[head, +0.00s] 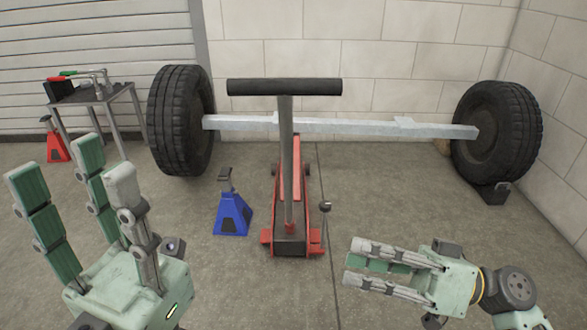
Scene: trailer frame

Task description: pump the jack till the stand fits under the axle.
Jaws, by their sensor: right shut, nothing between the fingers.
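A red floor jack (312,212) stands on the floor at centre, pointing toward the axle, with its black T-bar handle (284,87) raised upright. The silver axle (350,127) spans between two black tyres, passing behind the handle. Whether the jack's saddle touches it is hidden. A blue jack stand (232,212) stands upright on the floor left of the jack, in front of the axle and not under it. My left gripper (78,170) is open and empty at the lower left, fingers up. My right gripper (352,264) is shut and empty, right of the jack's near end.
The left tyre (178,120) and right tyre (497,130) rest on the floor; a dark chock (493,192) sits by the right one. A tool table (92,97) and a red stand (57,147) are at left.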

